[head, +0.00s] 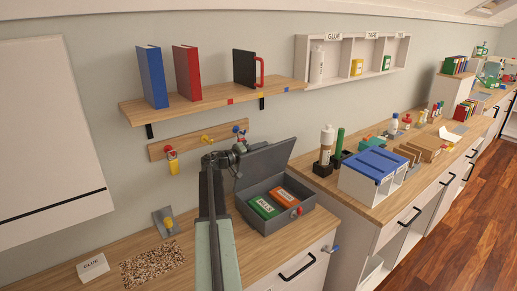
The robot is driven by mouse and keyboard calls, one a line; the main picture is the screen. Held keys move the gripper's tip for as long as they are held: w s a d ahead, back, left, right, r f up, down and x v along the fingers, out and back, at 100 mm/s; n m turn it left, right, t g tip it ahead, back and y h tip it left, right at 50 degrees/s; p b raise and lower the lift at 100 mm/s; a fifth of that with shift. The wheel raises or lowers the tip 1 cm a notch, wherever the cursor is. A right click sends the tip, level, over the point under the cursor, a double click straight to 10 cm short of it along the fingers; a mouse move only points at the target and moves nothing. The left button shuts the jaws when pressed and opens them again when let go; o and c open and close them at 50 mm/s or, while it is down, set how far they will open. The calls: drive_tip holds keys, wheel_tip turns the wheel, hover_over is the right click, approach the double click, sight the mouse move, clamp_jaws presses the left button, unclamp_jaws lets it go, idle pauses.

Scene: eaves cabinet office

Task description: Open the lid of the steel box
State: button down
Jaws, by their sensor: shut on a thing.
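The grey steel box (281,225) stands on the wooden counter near the middle of the head view. Its lid (268,161) is raised and stands tilted up at the back. Inside the box lie a green labelled pack (264,207) and an orange labelled pack (287,197). A red knob (299,211) shows at the box's front right. My gripper (238,150) is at the upper left edge of the lid and is shut on it. The fingertips are small and partly hidden by my own arm.
A shelf (205,98) with books hangs above, and a hook rail (190,138) with small items is behind my gripper. A blue-topped organiser (374,166) stands on the right counter.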

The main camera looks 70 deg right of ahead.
drive_tip(key=shift+w+a, duration=0.15)
drive_tip(key=shift+w, duration=0.25)
drive_tip(key=c, duration=1.5)
unclamp_jaws()
drive_tip(key=shift+w+f, duration=0.1)
drive_tip(key=shift+w, duration=0.05)
drive_tip(key=shift+s, duration=0.2)
drive_tip(key=v, duration=0.7)
drive_tip(key=shift+w+a, duration=0.2)
drive_tip(key=shift+a, duration=0.1)
